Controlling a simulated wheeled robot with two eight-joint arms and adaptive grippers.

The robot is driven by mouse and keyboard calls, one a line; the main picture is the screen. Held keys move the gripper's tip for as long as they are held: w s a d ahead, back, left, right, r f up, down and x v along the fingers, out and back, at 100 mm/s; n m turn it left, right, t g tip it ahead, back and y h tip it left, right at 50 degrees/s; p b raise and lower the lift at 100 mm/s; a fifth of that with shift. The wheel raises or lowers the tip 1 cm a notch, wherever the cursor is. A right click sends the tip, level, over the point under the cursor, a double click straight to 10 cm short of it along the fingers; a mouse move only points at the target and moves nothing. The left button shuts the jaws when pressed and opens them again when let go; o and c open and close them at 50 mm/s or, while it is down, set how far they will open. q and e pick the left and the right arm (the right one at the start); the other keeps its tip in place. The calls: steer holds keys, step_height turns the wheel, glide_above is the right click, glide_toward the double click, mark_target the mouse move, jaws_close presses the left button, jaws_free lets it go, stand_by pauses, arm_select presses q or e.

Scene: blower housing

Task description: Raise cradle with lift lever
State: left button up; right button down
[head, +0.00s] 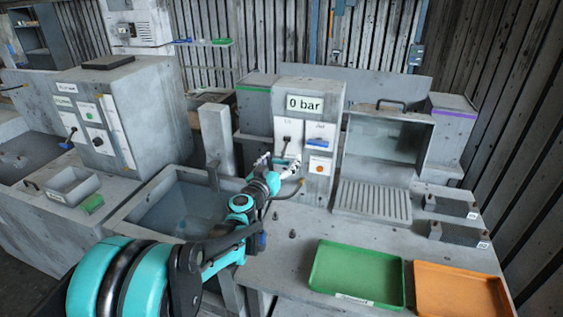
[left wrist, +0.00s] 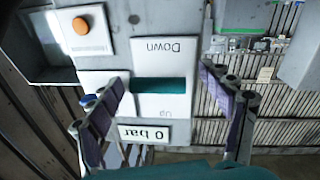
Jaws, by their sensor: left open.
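The lift lever (head: 286,140) is on a white plate on the front of the grey console under the "0 bar" display. In the left wrist view, upside down, a dark teal bar that looks like the lever's handle (left wrist: 158,85) lies across the plate between the words "Down" and "Up". My left gripper (head: 279,163) is in front of the console, just below the lever. Its open fingers (left wrist: 165,108) stand on both sides of the handle, with no visible contact. I cannot pick out the cradle; my arm hides part of the sink (head: 150,215). My right gripper is out of view.
A "Jet" plate with a blue lever (head: 318,142) and an orange button (head: 319,167) sits close to the right. A slatted rack (head: 372,201), a green tray (head: 357,274) and an orange tray (head: 460,290) are on the bench. A grey post (head: 217,138) stands left of the gripper.

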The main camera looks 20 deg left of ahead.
arm_select(q)
steer(key=c, duration=1.8)
steer(key=shift+o, duration=0.2)
steer(key=shift+r, duration=0.1)
steer(key=shift+c, duration=0.2)
